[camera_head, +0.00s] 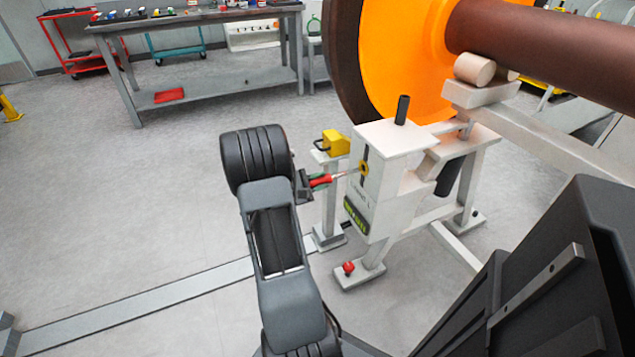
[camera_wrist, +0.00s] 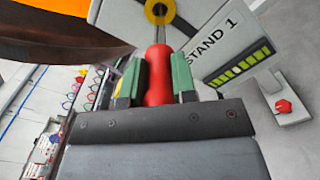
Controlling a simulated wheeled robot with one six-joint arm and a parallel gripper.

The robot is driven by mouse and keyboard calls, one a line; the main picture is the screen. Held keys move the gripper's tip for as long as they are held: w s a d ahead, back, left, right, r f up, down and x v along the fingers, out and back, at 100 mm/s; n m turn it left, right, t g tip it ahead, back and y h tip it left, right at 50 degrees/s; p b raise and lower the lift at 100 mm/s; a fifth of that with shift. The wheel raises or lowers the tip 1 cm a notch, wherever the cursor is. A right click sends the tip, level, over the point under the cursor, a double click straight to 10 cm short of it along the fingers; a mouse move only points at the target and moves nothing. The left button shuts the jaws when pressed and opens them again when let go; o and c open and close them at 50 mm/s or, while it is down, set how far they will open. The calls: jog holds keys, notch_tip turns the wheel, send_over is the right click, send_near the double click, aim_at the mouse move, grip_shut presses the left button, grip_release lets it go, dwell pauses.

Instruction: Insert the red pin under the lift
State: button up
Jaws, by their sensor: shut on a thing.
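My gripper (camera_head: 308,184) is shut on the red pin (camera_head: 321,181), which has a red handle and a thin metal shaft. In the wrist view the red pin (camera_wrist: 157,76) sits between the two green-padded fingers of my gripper (camera_wrist: 156,88). The shaft points at a yellow ring (camera_head: 364,168) on the face of the white lift stand (camera_head: 385,200). In the wrist view the shaft overlaps the hole of the yellow ring (camera_wrist: 159,11); I cannot tell whether its tip is inside. The lift stand (camera_wrist: 215,45) reads "STAND 1" there.
A large orange and brown wheel (camera_head: 400,60) with a brown axle (camera_head: 550,50) stands above the lift stand. A red knob (camera_head: 348,268) sits on the stand's foot. A yellow block (camera_head: 336,142) tops a post beside it. A workbench (camera_head: 200,20) stands behind; floor at left is clear.

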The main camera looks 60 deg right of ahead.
aim_at(354, 171)
jog(key=shift+b+x, duration=0.85)
jog(key=shift+x, duration=5)
jog(key=o, duration=1)
jog(key=shift+a, duration=0.1)
jog(key=p+v, duration=0.2)
jog(key=v, duration=1)
jog(key=shift+v, duration=0.9)
